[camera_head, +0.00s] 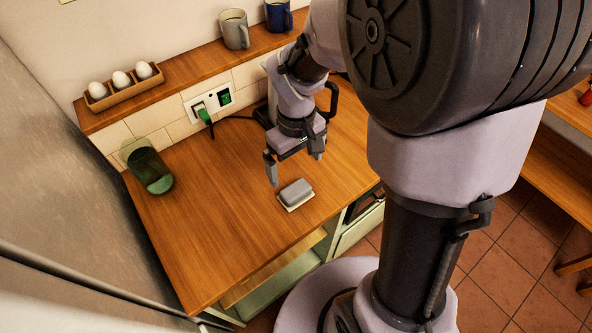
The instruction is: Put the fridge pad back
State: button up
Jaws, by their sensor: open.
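A small grey block on a pale, flat base (295,193) lies on the wooden counter near its front edge. It is the only thing here that could be the fridge pad, though I cannot tell for certain. My gripper (295,169) points down just behind and above it. Its fingers are apart, with nothing seen between them. A large grey panel (50,150), which looks like the fridge side, stands at the left.
Behind, a ledge holds an egg rack (124,92), a grey mug (234,30) and a blue mug (278,16). A wall socket has a green plug (205,115). The counter's front left (205,240) is clear.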

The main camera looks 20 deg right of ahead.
jog(key=s+a+r+m+t+y, duration=0.1)
jog(key=s+a+r+m+t, duration=0.1)
jog(key=s+r, duration=0.4)
jog(key=s+a+r+m+t+y, duration=0.1)
jog(key=s+a+r+m+t, duration=0.1)
jog(key=s+r+m, duration=0.4)
notch_tip(320, 180, up, 4)
jog(key=shift+s+f+t, duration=0.15)
jog(key=shift+s+t, duration=0.25)
jog(key=shift+t, duration=0.5)
notch_tip(320, 180, down, 5)
jog(key=b, duration=0.5)
